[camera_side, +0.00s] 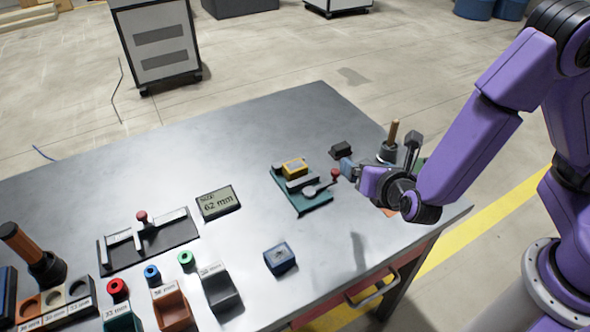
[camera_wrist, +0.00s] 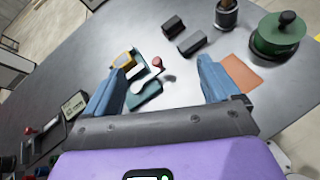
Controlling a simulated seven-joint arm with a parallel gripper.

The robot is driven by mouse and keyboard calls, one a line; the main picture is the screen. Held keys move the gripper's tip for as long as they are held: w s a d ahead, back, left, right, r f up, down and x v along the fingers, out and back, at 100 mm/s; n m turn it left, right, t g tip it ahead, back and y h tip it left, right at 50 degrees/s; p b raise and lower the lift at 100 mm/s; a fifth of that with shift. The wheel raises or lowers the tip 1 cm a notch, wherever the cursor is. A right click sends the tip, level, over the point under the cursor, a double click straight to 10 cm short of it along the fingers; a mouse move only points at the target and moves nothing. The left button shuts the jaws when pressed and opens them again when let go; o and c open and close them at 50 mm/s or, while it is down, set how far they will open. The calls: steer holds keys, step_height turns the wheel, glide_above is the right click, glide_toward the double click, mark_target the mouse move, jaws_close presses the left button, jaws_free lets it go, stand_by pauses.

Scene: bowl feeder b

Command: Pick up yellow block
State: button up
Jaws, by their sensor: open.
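The yellow block (camera_side: 295,167) sits in the back part of a teal fixture (camera_side: 318,203) on the metal table. In the wrist view the yellow block (camera_wrist: 124,60) lies left of centre, just beyond the tip of the left finger, partly hidden by it. The teal fixture (camera_wrist: 147,99) shows between the fingers. My gripper (camera_wrist: 160,70) has its two blue fingers wide apart with nothing between them. In the side view my gripper (camera_side: 347,168) is to the right of the fixture, above the table and apart from the block.
A red-knobbed lever (camera_side: 335,173) stands on the fixture near my gripper. A dark block (camera_side: 341,149) and a wooden-handled tool (camera_side: 392,137) are behind. A green round item (camera_wrist: 277,36) and orange mat (camera_wrist: 241,76) lie right. A blue box (camera_side: 281,259) stands in front.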

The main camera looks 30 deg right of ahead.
steer(key=w+a+f+n+t+y, duration=0.1)
steer(key=a+f+n+t+y, duration=0.1)
steer(key=a+f+n+y, duration=0.35)
steer(key=h, duration=0.2)
glide_toward(296, 166)
steer(key=w+f, duration=0.1)
steer(key=w+f+n, duration=0.1)
steer(key=w, duration=0.1)
steer(key=x, duration=0.4)
steer(key=shift+w+r, duration=0.2)
steer(key=shift+r, duration=0.15)
steer(key=shift+w+f, duration=0.2)
steer(key=shift+w, duration=0.35)
steer(key=c, duration=1.2)
